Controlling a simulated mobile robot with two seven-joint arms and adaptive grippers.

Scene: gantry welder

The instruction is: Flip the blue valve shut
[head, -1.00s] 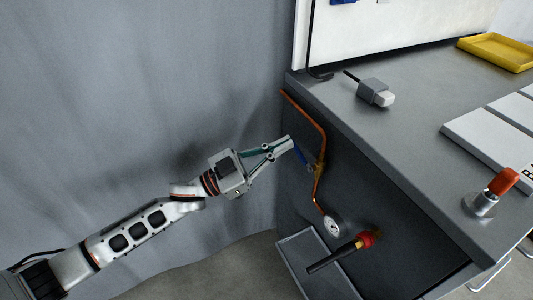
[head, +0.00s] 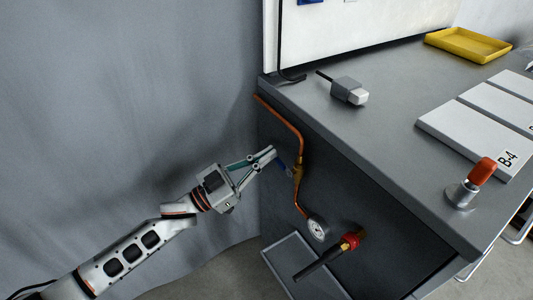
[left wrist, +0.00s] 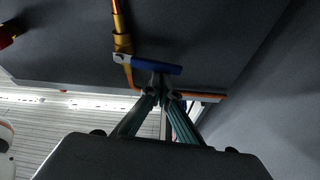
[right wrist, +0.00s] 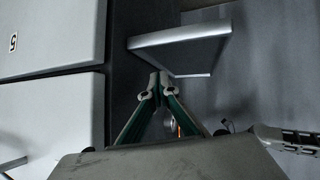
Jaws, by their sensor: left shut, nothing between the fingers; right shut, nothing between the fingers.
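The blue valve handle (head: 283,167) is on a brass valve body (head: 297,172) in the copper pipe on the cabinet's dark side. In the left wrist view the blue handle (left wrist: 153,65) runs crosswise to the pipe, its free end to the right. My left gripper (head: 273,153) is shut and empty, just up and left of the handle in the head view and partly covering it. In the left wrist view its fingertips (left wrist: 162,84) are close beside the handle; I cannot tell whether they touch. My right gripper (right wrist: 159,84) is shut and empty, outside the head view.
A gauge (head: 318,229) hangs at the pipe's lower end, with a black-and-red torch-like part (head: 330,257) beside it. The bench top (head: 390,130) overhangs above. A grey wall (head: 130,90) stands left. A grey panel edge (right wrist: 185,45) is near my right gripper.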

